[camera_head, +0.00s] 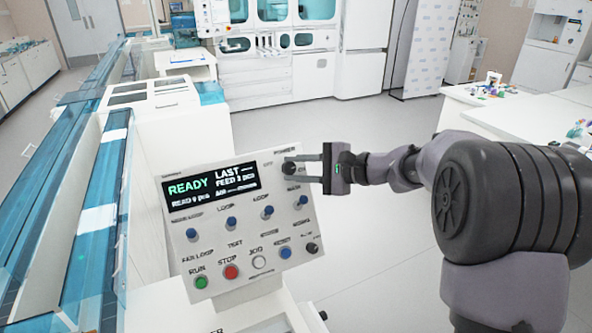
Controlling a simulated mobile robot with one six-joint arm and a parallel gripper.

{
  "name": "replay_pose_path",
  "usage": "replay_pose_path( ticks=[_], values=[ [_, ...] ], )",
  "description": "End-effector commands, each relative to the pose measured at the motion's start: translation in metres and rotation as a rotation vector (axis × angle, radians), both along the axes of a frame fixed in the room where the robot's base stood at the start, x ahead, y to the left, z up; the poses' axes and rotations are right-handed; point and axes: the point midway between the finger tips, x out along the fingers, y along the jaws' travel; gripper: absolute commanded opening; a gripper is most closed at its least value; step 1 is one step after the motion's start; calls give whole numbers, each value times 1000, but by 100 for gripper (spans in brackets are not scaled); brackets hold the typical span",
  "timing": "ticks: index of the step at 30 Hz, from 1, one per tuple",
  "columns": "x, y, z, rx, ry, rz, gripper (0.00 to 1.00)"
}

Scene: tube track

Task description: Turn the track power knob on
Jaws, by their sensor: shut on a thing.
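The control panel (240,228) is tilted and white, with a black screen reading READY. The power knob (289,168) is the dark knob at the panel's upper right, under the POWER label. My gripper (292,169) reaches in from the right, with its two grey fingers around the knob. The fingers are shut on it and partly hide it. The knob's pointing direction is too small to tell.
Blue knobs, a green RUN button (201,282), a red STOP button (231,272) and a black knob (312,248) share the panel. A blue-glazed track (98,215) runs at left. White benches stand at right. Open floor lies behind the panel.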

Motion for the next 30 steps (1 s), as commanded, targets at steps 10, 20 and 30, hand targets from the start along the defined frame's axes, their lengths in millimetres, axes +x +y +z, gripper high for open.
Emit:
replay_pose_path(
  ticks=[10, 20, 30],
  values=[
    [0, 0, 1, 2, 0, 0, 46],
    [0, -1, 0, 0, 1, 0, 50],
    [-33, -61, 24, 1, 1, -6, 50]
  ],
)
